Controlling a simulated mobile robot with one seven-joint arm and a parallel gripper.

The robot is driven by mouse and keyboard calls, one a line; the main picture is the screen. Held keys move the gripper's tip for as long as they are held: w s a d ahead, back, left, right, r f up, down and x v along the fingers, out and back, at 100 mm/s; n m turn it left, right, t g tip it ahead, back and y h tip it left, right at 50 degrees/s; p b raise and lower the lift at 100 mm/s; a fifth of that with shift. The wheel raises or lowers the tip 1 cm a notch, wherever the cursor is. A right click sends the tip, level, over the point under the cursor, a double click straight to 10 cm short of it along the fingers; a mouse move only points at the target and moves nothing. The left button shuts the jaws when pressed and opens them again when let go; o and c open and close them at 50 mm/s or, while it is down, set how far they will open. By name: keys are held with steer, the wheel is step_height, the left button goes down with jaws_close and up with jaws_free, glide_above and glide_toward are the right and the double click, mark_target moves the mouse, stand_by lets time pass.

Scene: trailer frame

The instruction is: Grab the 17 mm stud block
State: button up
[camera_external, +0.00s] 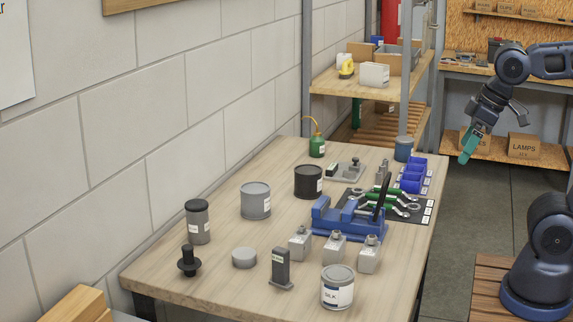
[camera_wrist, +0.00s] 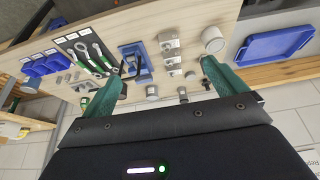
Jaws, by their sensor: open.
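Three grey blocks, each with a stud on top and a white label on its face, stand in a row near the front of the workbench: a left one (camera_external: 299,244), a middle one (camera_external: 334,250) and a right one (camera_external: 369,255). The labels are too small to read, so I cannot tell which is the 17 mm one. Grey blocks also show small in the wrist view (camera_wrist: 169,45). My gripper (camera_external: 468,152) has teal fingers, is open and empty, and hangs in the air right of the bench, well away from the blocks. Its spread fingers show in the wrist view (camera_wrist: 161,74).
A blue vise (camera_external: 345,222) stands just behind the blocks. A SILK can (camera_external: 337,288) stands in front of them and a dark upright block (camera_external: 281,268) to their left. Wrenches lie on a dark mat (camera_external: 425,214) behind right, beside blue bins (camera_external: 413,174).

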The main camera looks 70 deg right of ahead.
steer(key=c, duration=0.7)
steer(key=shift+o, duration=0.2)
steer(key=n+g+h, duration=0.4)
steer(key=n+g, duration=0.1)
steer(key=n, duration=1.3)
glide_above(300, 236)
steer(key=a, duration=0.4)
step_height(300, 236, down, 21)
steer(key=shift+d+x, duration=0.2)
steer(key=shift+x, duration=2.25)
steer(key=shift+d+x, duration=0.2)
steer(key=shift+x, duration=2.3)
